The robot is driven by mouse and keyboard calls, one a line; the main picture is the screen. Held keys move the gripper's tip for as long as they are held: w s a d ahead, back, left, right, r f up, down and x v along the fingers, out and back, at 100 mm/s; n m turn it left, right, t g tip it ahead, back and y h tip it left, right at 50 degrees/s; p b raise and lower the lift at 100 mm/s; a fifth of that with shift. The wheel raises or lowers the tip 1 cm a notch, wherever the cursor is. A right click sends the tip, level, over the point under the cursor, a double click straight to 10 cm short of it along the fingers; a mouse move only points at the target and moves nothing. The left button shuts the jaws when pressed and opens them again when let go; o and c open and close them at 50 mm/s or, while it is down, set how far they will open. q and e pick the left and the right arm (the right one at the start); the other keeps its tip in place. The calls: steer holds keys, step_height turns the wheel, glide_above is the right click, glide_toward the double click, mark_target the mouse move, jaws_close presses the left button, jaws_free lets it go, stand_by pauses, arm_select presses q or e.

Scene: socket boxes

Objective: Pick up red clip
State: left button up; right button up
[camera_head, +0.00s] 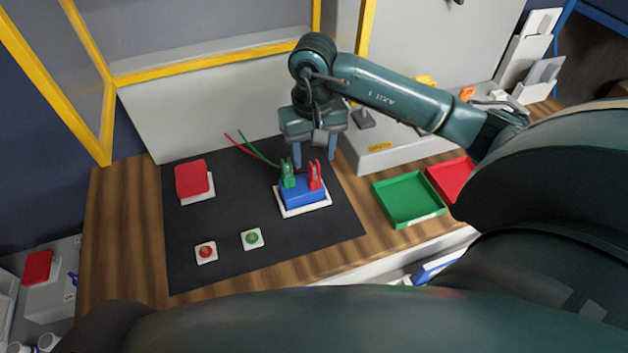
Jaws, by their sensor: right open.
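The red clip (315,175) stands upright on the right side of a blue socket box (303,192). A green clip (287,173) stands beside it on the left side of the same box. The blue box sits on a white base on the black mat (335,225). My right gripper (314,155) is open and points down, just above and behind the clips, with its fingers spread to either side. I cannot tell its exact height over the red clip. No left gripper is in view.
A red box (192,178) sits at the mat's left. Two buttons, one red (206,251) and one green (252,238), lie in front. A green tray (407,199) and a red tray (452,177) stand right on the wooden table. Red and green wires lie behind the clips.

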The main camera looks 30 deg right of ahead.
mark_target(314, 163)
step_height(314, 163, down, 5)
steer(key=shift+s+r+b, duration=0.1)
steer(key=shift+b, duration=0.85)
steer(key=shift+f, duration=0.2)
steer(key=c, duration=1)
step_height(314, 163, up, 10)
steer(key=shift+b, duration=0.5)
arm_select(q)
steer(key=shift+w+d+f+m+t+h, duration=0.2)
steer(key=shift+w+d+m+t+h, duration=0.1)
steer(key=shift+w+d+h, duration=0.15)
steer(key=shift+d+f, duration=0.1)
steer(key=shift+s+f+b, duration=0.1)
steer(key=shift+f+b, duration=0.15)
steer(key=shift+b, duration=0.05)
